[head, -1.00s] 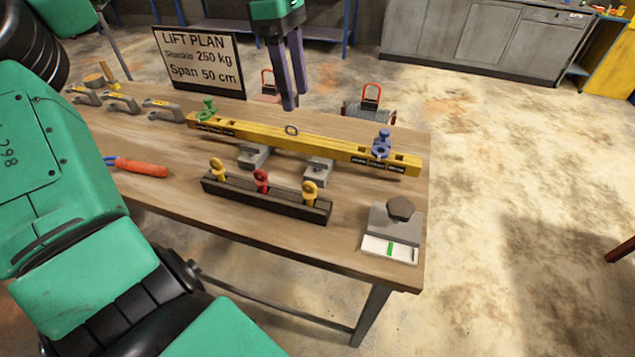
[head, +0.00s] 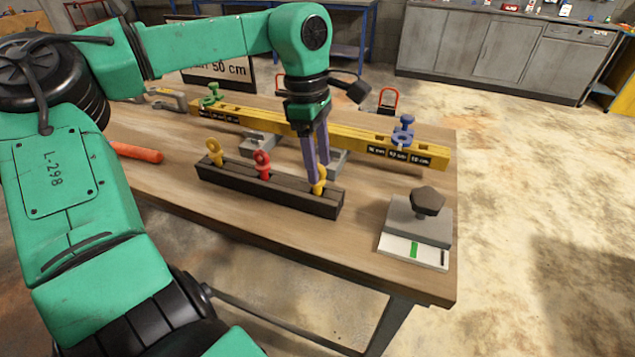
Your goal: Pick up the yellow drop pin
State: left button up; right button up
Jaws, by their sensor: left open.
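Two yellow drop pins stand in a dark rack (head: 228,183) on the workbench. One yellow drop pin (head: 214,150) is at the rack's left end, the other yellow drop pin (head: 320,187) at its right end. A red pin (head: 262,163) stands between them. My left gripper (head: 318,173) points down at the right-hand yellow pin, with its two purple fingers open. The fingers partly hide that pin's ring; I cannot tell whether they touch it. My right gripper is not in view.
A yellow beam (head: 370,145) lies behind the rack, with a green shackle (head: 210,96) and a blue shackle (head: 403,130). A grey block with a dark knob (head: 428,201) sits at the bench's right end. An orange-handled tool (head: 137,152) lies left.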

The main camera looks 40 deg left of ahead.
aim_at(317, 187)
pick_arm(q)
notch_tip(317, 187, down, 4)
jog(key=shift+d+f, duration=0.15)
grip_shut()
